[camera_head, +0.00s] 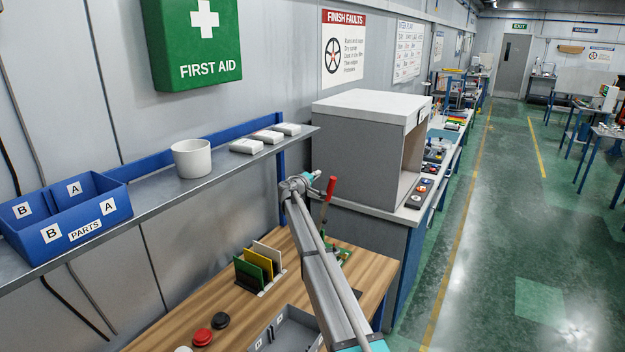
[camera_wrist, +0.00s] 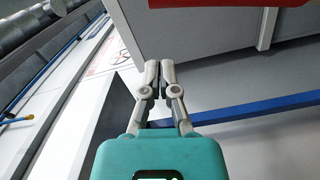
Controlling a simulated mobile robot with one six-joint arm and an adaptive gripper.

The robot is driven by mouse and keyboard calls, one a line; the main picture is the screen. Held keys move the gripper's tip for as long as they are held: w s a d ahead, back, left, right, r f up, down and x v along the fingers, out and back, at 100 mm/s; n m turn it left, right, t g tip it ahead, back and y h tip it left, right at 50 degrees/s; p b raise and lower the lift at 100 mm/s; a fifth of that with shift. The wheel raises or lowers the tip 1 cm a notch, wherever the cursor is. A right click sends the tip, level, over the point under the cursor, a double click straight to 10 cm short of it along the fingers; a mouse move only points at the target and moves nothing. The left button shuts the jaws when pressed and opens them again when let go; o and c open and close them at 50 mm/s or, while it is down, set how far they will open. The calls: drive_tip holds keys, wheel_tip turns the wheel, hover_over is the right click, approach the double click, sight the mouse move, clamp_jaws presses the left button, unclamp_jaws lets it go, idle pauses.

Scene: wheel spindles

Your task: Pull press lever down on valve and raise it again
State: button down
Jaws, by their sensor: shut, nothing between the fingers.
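The press lever has a red grip (camera_head: 331,187) on a thin shaft and stands nearly upright above the wooden bench in the head view. Its lower part is partly hidden behind my arm, and a bit of green base (camera_head: 344,254) shows beside the arm. In the wrist view my gripper (camera_wrist: 160,66) has its two fingers together, with nothing between them. In the head view only a teal part of my gripper end (camera_head: 315,176) shows, close to the left of the red grip; the fingertips cannot be made out. A red strip (camera_wrist: 220,3) crosses the top of the wrist view; I cannot tell what it is.
A metal shelf (camera_head: 228,164) with a blue parts bin (camera_head: 90,225), white cup (camera_head: 191,158) and small white boxes runs along the wall. A grey cabinet (camera_head: 360,148) stands behind the lever. The wooden bench (camera_head: 190,308) holds upright plates, buttons and a grey tray.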

drive_tip(key=s+d, duration=0.1)
drive_tip(key=d, duration=0.2)
drive_tip(key=shift+s+f, duration=0.4)
